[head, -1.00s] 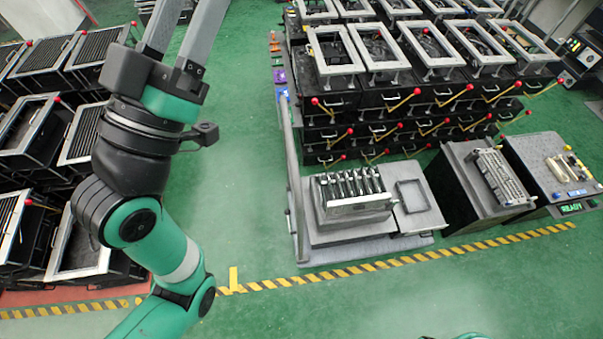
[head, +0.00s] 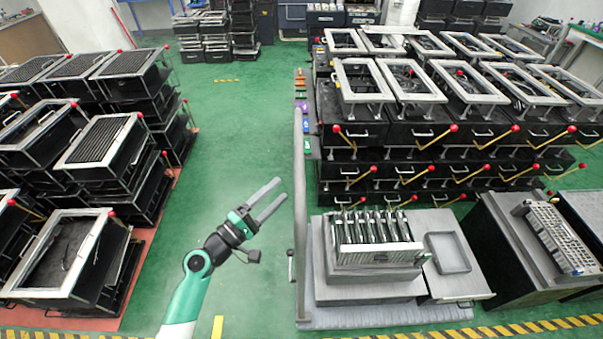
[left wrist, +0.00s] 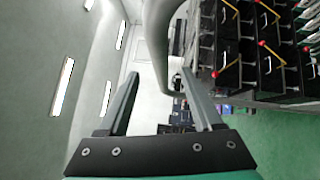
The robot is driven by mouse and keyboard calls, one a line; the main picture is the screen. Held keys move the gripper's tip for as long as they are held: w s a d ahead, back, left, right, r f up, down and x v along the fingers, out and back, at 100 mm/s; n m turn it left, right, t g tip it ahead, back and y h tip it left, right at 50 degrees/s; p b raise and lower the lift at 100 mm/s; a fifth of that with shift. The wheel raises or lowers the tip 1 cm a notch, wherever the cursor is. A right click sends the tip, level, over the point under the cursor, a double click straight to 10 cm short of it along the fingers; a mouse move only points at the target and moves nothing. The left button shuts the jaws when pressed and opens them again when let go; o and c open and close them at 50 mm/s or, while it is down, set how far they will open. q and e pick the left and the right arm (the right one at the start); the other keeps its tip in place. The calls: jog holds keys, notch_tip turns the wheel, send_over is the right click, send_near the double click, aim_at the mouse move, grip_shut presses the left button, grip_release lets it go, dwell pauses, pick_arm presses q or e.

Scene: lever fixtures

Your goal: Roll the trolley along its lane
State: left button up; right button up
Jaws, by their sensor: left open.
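The trolley is a low grey platform (head: 345,317) right of centre in the head view. Its tall grey push handle (head: 300,180) stands along the platform's left edge. My left gripper (head: 281,189) is open and empty, its two fingers pointing up and right, just left of the handle. In the left wrist view, the handle tube (left wrist: 158,35) curves down ahead of my open fingers (left wrist: 160,75), roughly between them. I cannot tell whether they touch. On the platform sit a grey block with a rack of several metal parts (head: 377,240) and a shallow tray (head: 448,252).
Stacked black lever fixtures (head: 440,120) stand behind the trolley, and more stacks (head: 105,150) stand at left. A green-floored lane (head: 235,120) runs clear between them. A dark cabinet with a rack (head: 565,237) stands to the right. Yellow-black tape (head: 530,327) crosses the front floor.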

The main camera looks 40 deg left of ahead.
aim_at(299, 172)
pick_arm(q)
jog(key=w, duration=0.3)
jog(key=w+r, duration=0.1)
jog(key=w, duration=0.5)
jog(key=shift+r+b, duration=0.15)
jog(key=shift+b, duration=0.15)
jog(key=shift+s, duration=0.1)
jog(key=shift+c, duration=0.2)
grip_shut()
dwell(0.5)
